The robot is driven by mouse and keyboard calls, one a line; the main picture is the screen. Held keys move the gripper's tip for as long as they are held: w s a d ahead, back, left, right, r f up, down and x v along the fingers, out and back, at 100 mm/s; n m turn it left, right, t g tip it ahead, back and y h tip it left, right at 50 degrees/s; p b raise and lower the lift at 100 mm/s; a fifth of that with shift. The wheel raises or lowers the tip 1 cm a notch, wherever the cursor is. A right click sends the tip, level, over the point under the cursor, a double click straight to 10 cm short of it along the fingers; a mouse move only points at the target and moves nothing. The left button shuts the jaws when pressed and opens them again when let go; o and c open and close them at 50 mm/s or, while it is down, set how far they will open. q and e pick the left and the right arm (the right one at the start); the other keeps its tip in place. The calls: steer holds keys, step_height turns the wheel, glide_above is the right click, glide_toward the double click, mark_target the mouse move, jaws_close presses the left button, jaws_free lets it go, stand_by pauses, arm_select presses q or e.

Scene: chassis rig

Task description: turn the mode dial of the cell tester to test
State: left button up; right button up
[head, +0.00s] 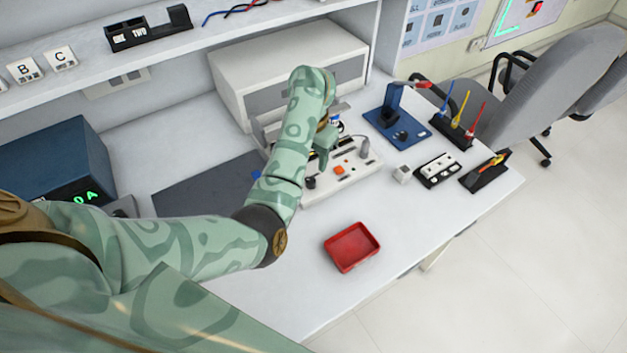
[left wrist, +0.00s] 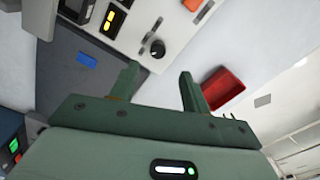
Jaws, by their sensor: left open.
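The cell tester (head: 345,183) is a pale panel on the bench, partly hidden behind my left arm in the head view. It also shows at the top of the left wrist view (left wrist: 128,38). Its mode dial is a round black knob (left wrist: 157,49); in the head view a black knob (head: 310,182) shows at the panel's near left. The dial's labels are too small to read. My left gripper (head: 324,150) is over the tester. In the left wrist view its two green fingers (left wrist: 158,78) are apart and empty, with the dial beyond the gap, apparently untouched. My right gripper is out of view.
A red tray (head: 351,247) lies on the bench in front of the tester. A dark mat (head: 195,190) lies to the left. A blue stand (head: 397,130), a black-and-white block (head: 437,170) and tool racks stand to the right. A large pale box (head: 285,70) is behind.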

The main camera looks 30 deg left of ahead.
mark_target(311, 179)
arm_select(q)
step_height(311, 179, down, 8)
steer(key=b, duration=0.3)
steer(key=shift+r, duration=0.25)
steer(key=shift+a+f, duration=0.15)
steer(key=shift+f, duration=0.3)
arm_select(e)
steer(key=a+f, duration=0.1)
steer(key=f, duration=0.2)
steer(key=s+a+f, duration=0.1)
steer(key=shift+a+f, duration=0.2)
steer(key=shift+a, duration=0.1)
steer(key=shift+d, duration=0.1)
arm_select(q)
steer(key=c, duration=1)
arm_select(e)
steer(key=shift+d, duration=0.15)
